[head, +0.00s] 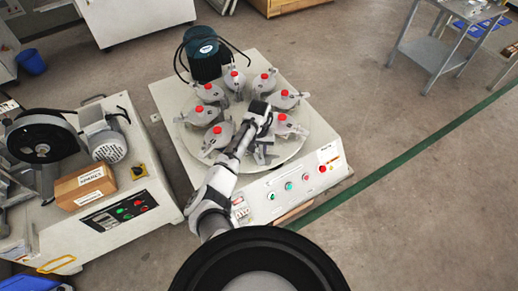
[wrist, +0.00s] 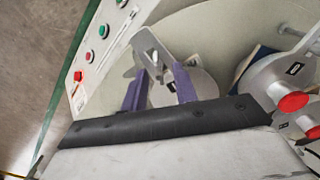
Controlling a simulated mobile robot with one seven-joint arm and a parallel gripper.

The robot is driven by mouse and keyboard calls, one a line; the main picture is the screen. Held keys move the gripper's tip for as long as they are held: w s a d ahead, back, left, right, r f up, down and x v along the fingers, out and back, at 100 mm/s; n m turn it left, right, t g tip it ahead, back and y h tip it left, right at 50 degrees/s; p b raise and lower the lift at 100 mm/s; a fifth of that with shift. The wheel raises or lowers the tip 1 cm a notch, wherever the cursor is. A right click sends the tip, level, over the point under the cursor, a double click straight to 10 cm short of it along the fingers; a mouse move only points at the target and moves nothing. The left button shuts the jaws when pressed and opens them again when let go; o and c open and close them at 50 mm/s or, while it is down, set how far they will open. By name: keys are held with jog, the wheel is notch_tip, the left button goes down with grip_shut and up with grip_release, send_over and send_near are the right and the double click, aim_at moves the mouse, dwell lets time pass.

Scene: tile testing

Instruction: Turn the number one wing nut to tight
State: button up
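A testing machine carries a round pale turntable (head: 248,160) with several grey clamp stations, most with red knobs. My gripper (head: 264,150) is over the front part of the turntable. In the wrist view, the two purple fingers of my gripper (wrist: 159,80) stand apart. A grey metal piece with a slot, possibly the wing nut (wrist: 152,52), shows at and between the fingertips. I cannot tell whether the fingers touch it. The station numbers are too small to read, so I cannot tell which is number one. The lower part of that station is hidden behind my gripper.
A neighbouring clamp with a red knob (wrist: 293,101) is close on the right in the wrist view. A teal motor (head: 206,55) stands at the machine's back. The control panel (head: 290,186) is at its front.

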jog(key=shift+f, duration=0.2)
grip_shut()
